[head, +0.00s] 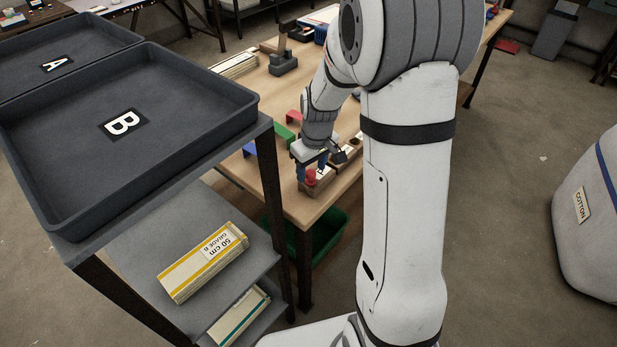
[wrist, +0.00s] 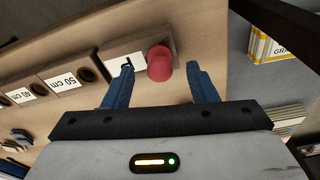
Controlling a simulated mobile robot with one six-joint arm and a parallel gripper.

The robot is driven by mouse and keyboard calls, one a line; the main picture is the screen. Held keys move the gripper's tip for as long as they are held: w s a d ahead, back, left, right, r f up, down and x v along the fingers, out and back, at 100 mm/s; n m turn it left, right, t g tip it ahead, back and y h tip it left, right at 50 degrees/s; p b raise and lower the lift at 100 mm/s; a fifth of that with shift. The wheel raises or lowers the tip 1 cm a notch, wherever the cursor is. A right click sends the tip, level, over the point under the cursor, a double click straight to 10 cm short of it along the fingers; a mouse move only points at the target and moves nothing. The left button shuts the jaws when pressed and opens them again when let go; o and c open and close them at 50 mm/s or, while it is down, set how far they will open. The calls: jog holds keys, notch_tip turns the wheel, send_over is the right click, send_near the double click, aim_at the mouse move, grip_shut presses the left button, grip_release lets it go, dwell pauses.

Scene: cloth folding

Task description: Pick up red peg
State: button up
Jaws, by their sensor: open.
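The red peg (wrist: 159,63) stands in a wooden block (wrist: 138,46) with a white label, near the table's edge. In the wrist view my gripper (wrist: 160,80) is open, its two blue fingers on either side of the peg, with gaps between them and it. I cannot tell how far down the fingers reach along the peg. In the head view the red peg (head: 311,177) shows between the fingers of my gripper (head: 312,172), at the table's near corner.
Other labelled blocks with holes (wrist: 85,76) stand in a row beside the peg's block. Green (head: 284,133) and blue (head: 250,149) pieces lie on the table. A shelf rack with dark tray B (head: 200,128) stands at the left. A green bin (head: 325,235) is below the table.

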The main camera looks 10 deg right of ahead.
aim_at(311, 180)
jog(key=shift+w+f, duration=0.15)
jog(key=shift+f, duration=1.2)
jog(key=shift+c, duration=0.4)
jog(key=c, duration=1)
